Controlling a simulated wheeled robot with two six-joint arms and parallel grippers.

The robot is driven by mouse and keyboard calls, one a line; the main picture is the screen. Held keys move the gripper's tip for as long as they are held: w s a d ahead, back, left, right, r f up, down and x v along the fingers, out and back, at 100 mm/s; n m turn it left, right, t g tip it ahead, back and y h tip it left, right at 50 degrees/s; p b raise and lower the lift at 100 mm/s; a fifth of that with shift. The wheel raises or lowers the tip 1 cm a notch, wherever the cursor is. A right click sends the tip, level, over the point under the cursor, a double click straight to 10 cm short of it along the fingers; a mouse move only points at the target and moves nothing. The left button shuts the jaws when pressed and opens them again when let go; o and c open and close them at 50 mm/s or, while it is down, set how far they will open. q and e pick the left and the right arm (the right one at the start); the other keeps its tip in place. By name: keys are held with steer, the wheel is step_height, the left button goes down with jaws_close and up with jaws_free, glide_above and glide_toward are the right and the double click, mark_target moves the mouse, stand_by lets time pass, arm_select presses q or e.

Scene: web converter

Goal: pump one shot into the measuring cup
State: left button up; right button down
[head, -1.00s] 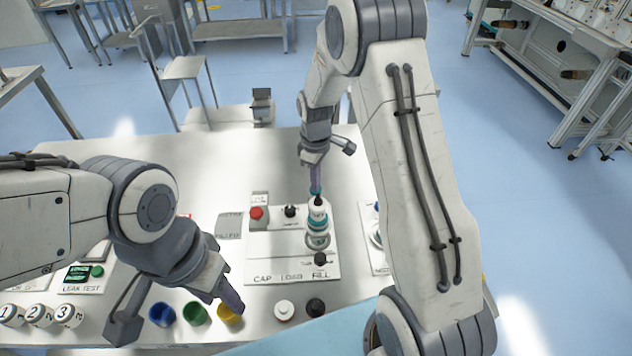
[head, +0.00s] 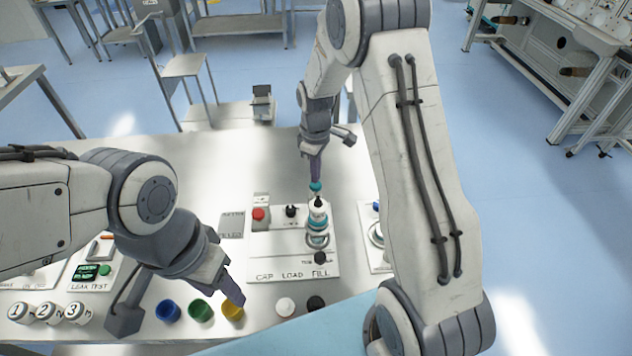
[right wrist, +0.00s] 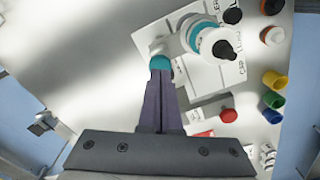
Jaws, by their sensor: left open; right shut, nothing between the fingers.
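A white bottle-like unit with teal bands and a black top (head: 317,226) stands on the white "CAP LOAD FILL" panel (head: 264,262). It also shows in the right wrist view (right wrist: 208,40). A round teal head (head: 315,187) sits just behind it. I cannot tell for sure which part is the pump or the measuring cup. My right gripper (head: 315,177) is shut and empty, with its fingertips at the teal head; in the right wrist view they meet its edge (right wrist: 159,64). Contact is unclear. My left gripper (head: 182,308) is open above the table's front, near a yellow cup (head: 232,312).
A green cup (head: 201,311) and a blue cup (head: 168,311) stand beside the yellow one. A red button (head: 258,214) and black knobs are on the panel. Numbered white containers (head: 46,313) stand at the front left. The table's back left is clear.

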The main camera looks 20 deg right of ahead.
stand_by(0.4)
step_height(320, 180, up, 6)
steer(key=p, duration=0.5)
stand_by(0.4)
steer(key=s+a+r+b, duration=0.3)
steer(key=s+a+r, duration=0.3)
steer(key=s+a, duration=0.5)
steer(key=s+a+b, duration=0.1)
steer(key=s+a, duration=0.1)
steer(key=s, duration=0.7)
steer(key=s+a+r+m+y+b, duration=0.1)
steer(key=s+a, duration=0.1)
steer(key=s, duration=0.7)
steer(key=shift+s+a+r+m+b, duration=0.2)
steer(key=shift+a+r+m+b, duration=0.1)
steer(key=shift+b, duration=0.05)
